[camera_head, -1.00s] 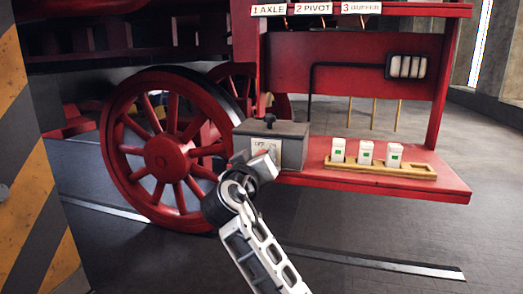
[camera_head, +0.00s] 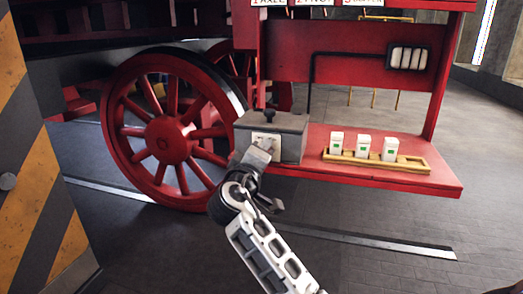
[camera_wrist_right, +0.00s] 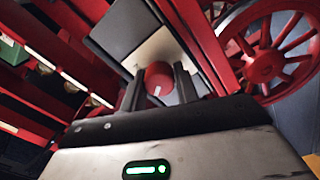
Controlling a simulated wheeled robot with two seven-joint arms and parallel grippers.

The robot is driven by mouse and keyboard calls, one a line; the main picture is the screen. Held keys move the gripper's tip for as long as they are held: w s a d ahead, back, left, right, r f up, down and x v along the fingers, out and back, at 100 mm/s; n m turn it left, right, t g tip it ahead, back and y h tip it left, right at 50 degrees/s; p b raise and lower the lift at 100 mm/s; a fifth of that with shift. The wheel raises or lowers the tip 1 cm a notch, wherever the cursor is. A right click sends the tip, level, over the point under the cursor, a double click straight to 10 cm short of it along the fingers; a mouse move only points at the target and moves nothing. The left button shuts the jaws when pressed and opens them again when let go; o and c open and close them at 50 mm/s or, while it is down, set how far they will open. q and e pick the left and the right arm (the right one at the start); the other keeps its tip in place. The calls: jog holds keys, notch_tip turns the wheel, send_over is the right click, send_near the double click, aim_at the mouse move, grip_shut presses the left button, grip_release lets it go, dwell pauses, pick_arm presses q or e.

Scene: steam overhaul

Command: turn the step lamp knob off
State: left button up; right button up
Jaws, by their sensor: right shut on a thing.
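A grey box (camera_head: 285,133) with a pale label plate sits on the red step, beside the big red wheel. The red knob (camera_wrist_right: 158,74) sticks out from the box's pale plate (camera_wrist_right: 160,48) in the right wrist view; a short white mark shows on it. My right gripper (camera_wrist_right: 160,86) is shut on the knob, one finger on each side. In the head view my right gripper (camera_head: 258,155) is at the box's front and hides the knob. The plate's lettering is not readable now. My left gripper is not in view.
A yellow tray (camera_head: 412,164) with several white blocks stands on the red step (camera_head: 330,176), right of the box. A spoked red wheel (camera_head: 164,142) is close to the left. The floor in front is clear apart from a rail.

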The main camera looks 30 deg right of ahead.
dwell(0.3)
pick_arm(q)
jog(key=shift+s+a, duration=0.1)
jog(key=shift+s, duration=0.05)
pick_arm(e)
jog(key=o, duration=1)
jog(key=shift+c, duration=0.2)
jog(key=shift+a, duration=0.15)
